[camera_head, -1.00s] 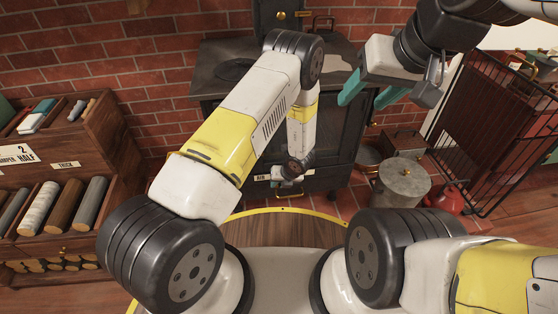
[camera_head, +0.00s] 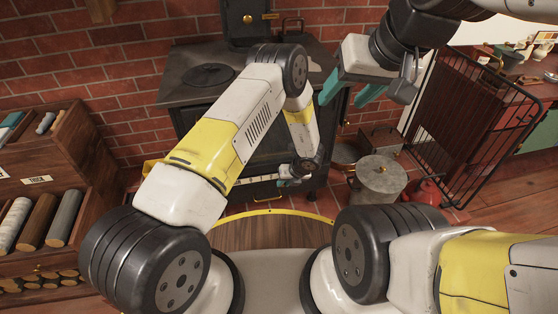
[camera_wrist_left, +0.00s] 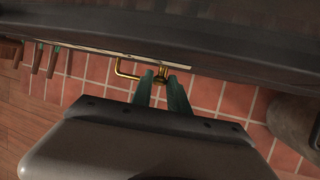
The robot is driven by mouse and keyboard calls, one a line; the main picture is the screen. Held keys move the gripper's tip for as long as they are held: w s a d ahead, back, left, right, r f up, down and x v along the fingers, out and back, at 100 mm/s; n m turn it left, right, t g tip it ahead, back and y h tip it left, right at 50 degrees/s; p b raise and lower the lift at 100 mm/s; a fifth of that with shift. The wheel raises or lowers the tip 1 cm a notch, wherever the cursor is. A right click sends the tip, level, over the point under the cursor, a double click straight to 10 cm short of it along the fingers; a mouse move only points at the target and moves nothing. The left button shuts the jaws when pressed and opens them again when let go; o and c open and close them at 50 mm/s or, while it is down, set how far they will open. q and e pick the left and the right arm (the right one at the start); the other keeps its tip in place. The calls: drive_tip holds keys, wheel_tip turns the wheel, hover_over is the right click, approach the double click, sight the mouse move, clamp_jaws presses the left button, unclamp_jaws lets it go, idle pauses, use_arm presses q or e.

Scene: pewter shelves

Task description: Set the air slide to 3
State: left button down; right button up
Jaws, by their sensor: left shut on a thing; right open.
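The black stove (camera_head: 195,92) stands against the brick wall. A pale air scale strip (camera_head: 256,179) runs low on its front; its marks are too small to read. My left gripper (camera_head: 286,182) is low at the stove front, at the strip's visible right part. In the left wrist view, its teal fingers (camera_wrist_left: 161,82) are shut on the brass air slide knob (camera_wrist_left: 161,75), just below the strip's edge (camera_wrist_left: 130,53). The fingers hide part of the knob. My right gripper (camera_head: 343,103) is open and empty, in front of the stove's right side.
A lidded grey pot (camera_head: 378,180) and a red kettle (camera_head: 425,191) stand on the floor right of the stove. A black wire screen (camera_head: 470,125) is further right. Wooden shelves with logs (camera_head: 38,220) stand at the left.

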use_arm(q)
drive_tip(key=shift+d, duration=0.25)
drive_tip(key=c, duration=1.3)
unclamp_jaws()
drive_tip(key=shift+o, duration=0.2)
drive_tip(key=v, duration=0.8)
